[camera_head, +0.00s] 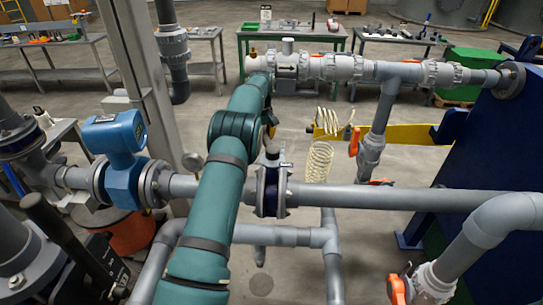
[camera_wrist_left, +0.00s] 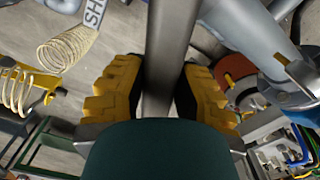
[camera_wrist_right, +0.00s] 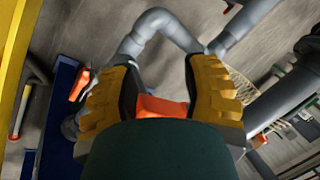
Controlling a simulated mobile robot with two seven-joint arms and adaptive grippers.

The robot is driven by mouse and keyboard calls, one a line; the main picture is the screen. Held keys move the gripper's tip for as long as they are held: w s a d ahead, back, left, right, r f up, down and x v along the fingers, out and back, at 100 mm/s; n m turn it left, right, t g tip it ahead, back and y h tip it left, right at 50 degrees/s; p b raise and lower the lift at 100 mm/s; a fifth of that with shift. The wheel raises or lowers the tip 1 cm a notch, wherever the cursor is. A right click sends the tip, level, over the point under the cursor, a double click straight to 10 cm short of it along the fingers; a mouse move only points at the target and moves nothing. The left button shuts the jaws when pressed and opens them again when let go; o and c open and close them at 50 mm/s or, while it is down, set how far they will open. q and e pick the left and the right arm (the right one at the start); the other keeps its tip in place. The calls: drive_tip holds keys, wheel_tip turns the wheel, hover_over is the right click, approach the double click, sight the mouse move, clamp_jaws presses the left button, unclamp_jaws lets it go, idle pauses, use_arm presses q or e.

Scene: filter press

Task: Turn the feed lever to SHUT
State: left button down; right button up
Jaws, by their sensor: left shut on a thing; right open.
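A flat grey lever bar (camera_wrist_left: 168,45) runs between the yellow-and-black fingers of my left gripper (camera_wrist_left: 160,95), which is shut on it. A plate with the letters "SH" (camera_wrist_left: 95,12) shows to the left of the bar, cut off by the picture's edge. In the head view my teal left arm reaches up the middle, and its gripper (camera_head: 270,122) is mostly hidden behind it. A dark blue valve body (camera_head: 270,192) sits on the grey pipe just below. My right gripper (camera_wrist_right: 160,90) is open, with an orange handle (camera_wrist_right: 162,106) showing between its fingers.
Grey pipes (camera_head: 400,200) cross the middle and right. A blue flow meter (camera_head: 122,160) stands left of my arm. Pale coiled hoses (camera_head: 318,160) hang behind the valve. A blue frame (camera_head: 500,140) stands at the right. Benches (camera_head: 330,35) line the back.

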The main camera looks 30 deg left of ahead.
use_arm(q)
drive_tip(key=shift+w+d+f+m, duration=0.1)
drive_tip(key=shift+w+d+m, duration=0.4)
drive_tip(key=shift+d+m, duration=0.35)
drive_tip(key=shift+w+d+f+m, duration=0.1)
drive_tip(key=shift+w+d+m, duration=0.45)
drive_tip(key=shift+m, duration=0.45)
drive_tip(key=shift+w+d+m, duration=0.45)
drive_tip(key=shift+d+m, duration=0.3)
drive_tip(key=shift+m, duration=0.2)
drive_tip(key=c, duration=0.7)
unclamp_jaws()
drive_tip(key=shift+d, duration=0.1)
drive_tip(key=shift+c, duration=0.2)
drive_tip(key=o, duration=0.4)
drive_tip(key=shift+w+d, duration=0.15)
drive_tip(key=shift+w, duration=0.1)
drive_tip(key=shift+c, duration=0.2)
wheel_tip(320, 180, up, 7)
drive_tip(key=shift+s+a+r, duration=0.15)
drive_tip(key=shift+s+a, duration=0.05)
drive_tip(key=shift+a, duration=0.2)
drive_tip(key=shift+s, duration=0.1)
